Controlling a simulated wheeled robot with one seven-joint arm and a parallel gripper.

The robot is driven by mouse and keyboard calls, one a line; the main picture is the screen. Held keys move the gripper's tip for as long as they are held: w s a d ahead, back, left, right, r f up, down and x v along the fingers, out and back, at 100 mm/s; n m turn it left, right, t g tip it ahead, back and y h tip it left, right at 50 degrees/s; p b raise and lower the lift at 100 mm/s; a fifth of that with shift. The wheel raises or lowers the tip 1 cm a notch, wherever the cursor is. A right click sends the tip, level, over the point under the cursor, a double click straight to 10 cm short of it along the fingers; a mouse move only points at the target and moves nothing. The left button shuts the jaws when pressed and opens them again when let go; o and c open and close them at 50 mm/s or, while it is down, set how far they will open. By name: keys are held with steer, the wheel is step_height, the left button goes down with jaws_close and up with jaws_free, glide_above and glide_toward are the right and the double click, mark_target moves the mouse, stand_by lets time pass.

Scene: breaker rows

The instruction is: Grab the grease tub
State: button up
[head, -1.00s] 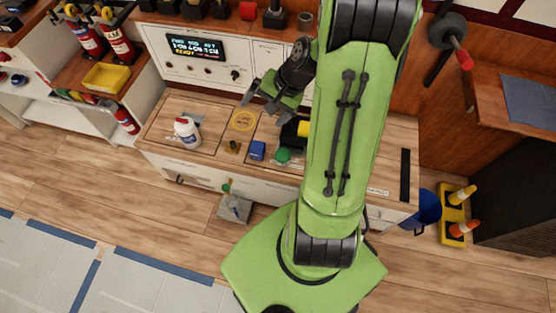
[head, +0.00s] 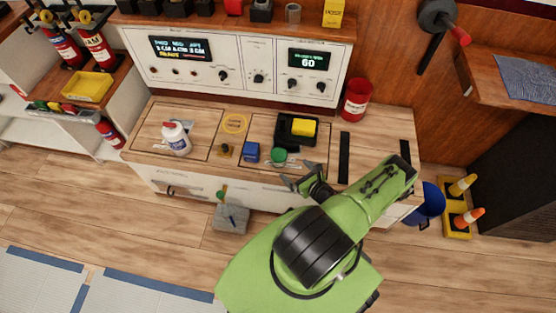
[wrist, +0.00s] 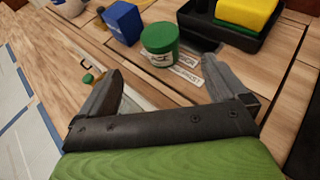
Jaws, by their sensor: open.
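The grease tub appears to be the small round tub with a green lid and a pale label (head: 279,155) near the front edge of the counter. It stands upright, and in the wrist view the tub (wrist: 160,45) is just beyond my fingertips, roughly between them. Its label is too small to read surely. My gripper (head: 296,183) is at the counter's front edge, close to the tub on its near side. In the wrist view my gripper (wrist: 165,72) has its two fingers spread wide with nothing between them.
A blue box (head: 251,151) stands just left of the tub. A black tray (head: 284,131) with a yellow block (head: 303,128) is behind it. A white bottle (head: 176,139) is farther left, and a red can (head: 356,98) stands at the back right.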

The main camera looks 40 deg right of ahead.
mark_target(279, 156)
steer(key=b+x, duration=0.1)
steer(key=x, duration=0.5)
steer(key=shift+w+f+b, duration=0.1)
steer(key=shift+f+b, duration=0.1)
steer(key=shift+b, duration=0.2)
steer(key=b+x, duration=0.1)
steer(key=x, duration=0.2)
steer(key=b+x, duration=0.1)
steer(key=x, duration=0.2)
steer(key=shift+w+d+r, duration=0.1)
steer(key=shift+r, duration=0.15)
steer(key=shift+c, duration=0.4)
steer(key=c, duration=1.2)
